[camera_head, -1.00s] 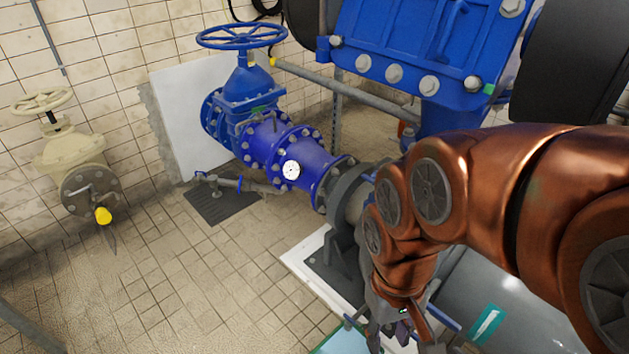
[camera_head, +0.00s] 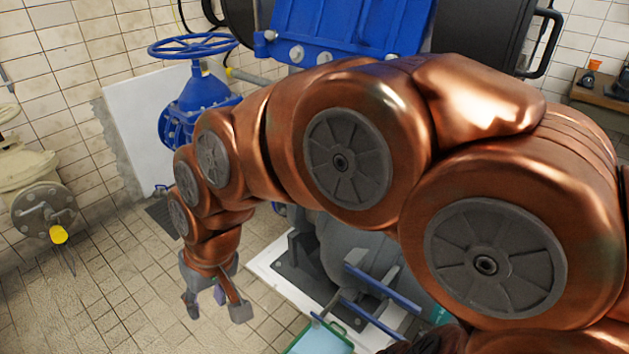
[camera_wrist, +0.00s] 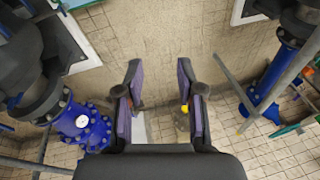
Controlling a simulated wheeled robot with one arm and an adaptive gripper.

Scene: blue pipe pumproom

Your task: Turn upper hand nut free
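I cannot pick out the upper hand nut for certain in either view. My gripper (camera_head: 216,306) hangs low over the tiled floor, left of the pump base, with its fingers apart and nothing between them. In the wrist view my gripper (camera_wrist: 161,98) also shows two parted fingers with purplish pads and a clear gap. The blue valve with its handwheel (camera_head: 193,46) stands behind my arm at the left. My arm hides most of the blue pipe below it. The blue pipe flange with a white round dial (camera_wrist: 82,121) shows at lower left in the wrist view.
A beige valve with a yellow-tipped part (camera_head: 58,234) stands at the left edge. The big blue housing (camera_head: 345,28) is behind my arm. Blue bars (camera_head: 383,288) and a green-rimmed tray (camera_head: 318,340) lie at the lower middle. The floor at lower left is clear.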

